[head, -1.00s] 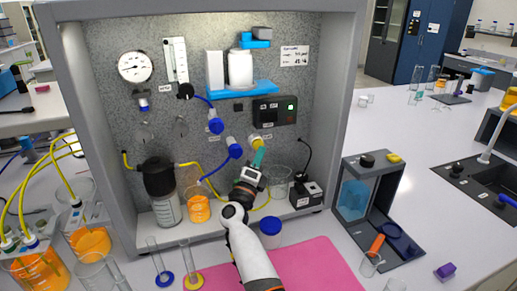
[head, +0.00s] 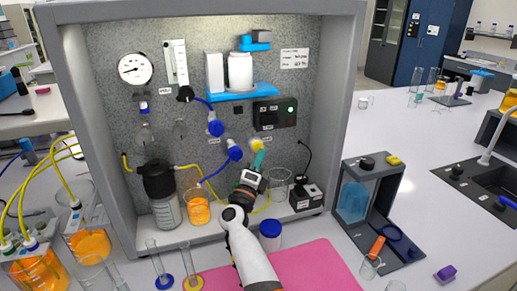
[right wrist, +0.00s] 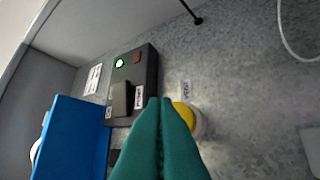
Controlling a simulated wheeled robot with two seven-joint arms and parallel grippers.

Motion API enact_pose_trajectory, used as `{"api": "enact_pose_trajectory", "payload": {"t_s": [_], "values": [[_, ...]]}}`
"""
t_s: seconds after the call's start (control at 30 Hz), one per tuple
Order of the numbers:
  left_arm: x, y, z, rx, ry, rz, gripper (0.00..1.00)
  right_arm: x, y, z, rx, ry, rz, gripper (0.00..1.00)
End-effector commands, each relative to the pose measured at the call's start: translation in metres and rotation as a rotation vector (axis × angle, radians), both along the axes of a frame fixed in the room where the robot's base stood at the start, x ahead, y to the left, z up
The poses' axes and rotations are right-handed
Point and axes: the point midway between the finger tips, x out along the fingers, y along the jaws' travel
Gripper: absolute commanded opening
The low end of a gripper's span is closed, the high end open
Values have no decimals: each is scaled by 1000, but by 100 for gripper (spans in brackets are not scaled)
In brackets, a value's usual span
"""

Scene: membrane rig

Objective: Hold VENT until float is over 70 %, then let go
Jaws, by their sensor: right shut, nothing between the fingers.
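The yellow VENT button (head: 257,145) is on the speckled back panel, and its VENT label shows beside it in the right wrist view. My right gripper (head: 260,153) has teal fingers, shut and empty, with tips at the button. In the right wrist view the fingertips (right wrist: 160,101) overlap the left side of the yellow button (right wrist: 184,114). I cannot tell whether they touch or press it. A clear upright tube gauge (head: 175,62) hangs at the panel's upper left; its float reading is too small to read. My left gripper is not in view.
A black switch box (head: 274,114) with a green light is just above the button. A blue valve (head: 234,153) and hoses are at its left. A beaker (head: 280,180) and small black box (head: 306,196) stand below. The pink mat (head: 315,268) is mostly clear.

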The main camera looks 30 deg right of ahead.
Motion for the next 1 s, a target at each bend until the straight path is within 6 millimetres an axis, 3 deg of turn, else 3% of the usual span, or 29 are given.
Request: {"api": "enact_pose_trajectory", "payload": {"t_s": [1.0], "values": [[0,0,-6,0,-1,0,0,5,-1,-2,0,0,-1,0]]}}
